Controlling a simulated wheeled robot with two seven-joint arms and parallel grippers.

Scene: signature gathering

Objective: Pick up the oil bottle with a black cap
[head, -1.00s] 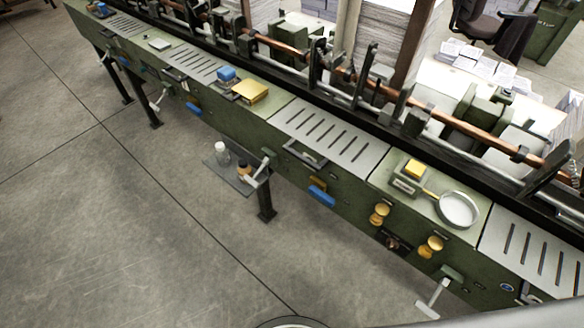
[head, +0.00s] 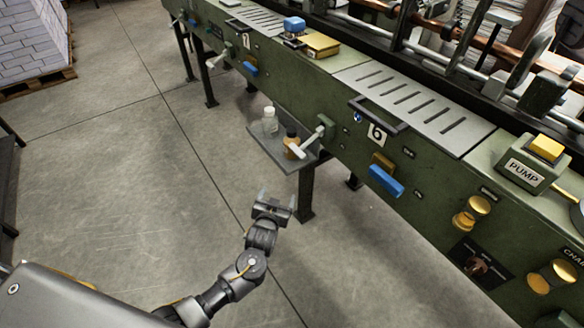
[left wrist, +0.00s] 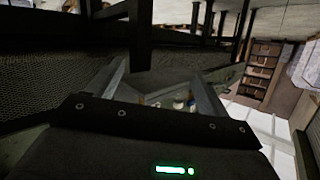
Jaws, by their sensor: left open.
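An amber bottle with a dark cap (head: 291,143) stands on a small grey side shelf (head: 266,150) fixed to the green machine. A white bottle (head: 270,122) stands beside it, to the left and farther back. My left gripper (head: 277,197) is open and empty, apart from the shelf and nearer to me. In the left wrist view, the open fingers (left wrist: 160,84) show with small, dim bottle shapes (left wrist: 180,104) between them; I cannot tell there which cap is which. My right gripper is not in view.
A grey lever handle (head: 312,140) sticks out from the machine close to the amber bottle's right side. A black machine leg (head: 306,192) stands below the shelf. A blue handle (head: 386,181) juts out farther right. The floor (head: 130,150) to the left is clear.

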